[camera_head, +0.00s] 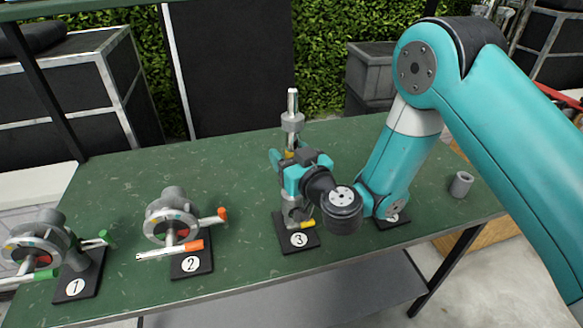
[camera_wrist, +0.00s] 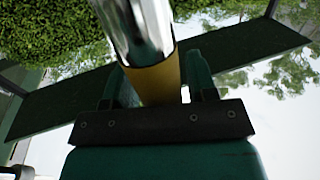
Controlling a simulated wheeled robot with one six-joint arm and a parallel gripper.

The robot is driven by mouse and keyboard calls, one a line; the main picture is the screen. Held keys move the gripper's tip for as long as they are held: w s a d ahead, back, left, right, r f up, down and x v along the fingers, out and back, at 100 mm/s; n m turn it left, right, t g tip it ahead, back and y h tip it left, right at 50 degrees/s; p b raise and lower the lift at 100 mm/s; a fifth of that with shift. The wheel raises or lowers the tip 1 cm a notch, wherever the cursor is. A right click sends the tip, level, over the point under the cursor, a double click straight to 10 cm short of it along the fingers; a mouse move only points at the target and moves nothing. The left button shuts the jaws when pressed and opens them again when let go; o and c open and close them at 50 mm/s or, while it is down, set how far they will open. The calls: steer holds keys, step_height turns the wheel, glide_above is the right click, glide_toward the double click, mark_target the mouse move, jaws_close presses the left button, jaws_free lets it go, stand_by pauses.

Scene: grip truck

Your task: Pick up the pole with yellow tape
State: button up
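The pole with yellow tape (camera_head: 291,103) stands upright at the stand marked 3, with a bright metal top and a grey collar. A bit of its yellow tape shows below the collar. My gripper (camera_head: 289,158) is at the height of this tape, with its teal fingers on both sides of the pole. In the wrist view the pole's tape (camera_wrist: 154,82) lies between my gripper's fingers (camera_wrist: 162,75). The left finger appears against the tape. A narrow bright gap shows beside the right finger, and firm contact cannot be told. My wrist hides part of the pole's lower end.
Stands marked 1 (camera_head: 76,288) and 2 (camera_head: 191,264) hold grey wheels with green and orange handles on the green table (camera_head: 130,185). Another base is partly hidden by my arm. A small grey cylinder (camera_head: 461,184) stands at the right. Dark cases stand behind.

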steer(key=shift+a+r, duration=0.1)
jaws_close()
steer(key=shift+r, duration=0.15)
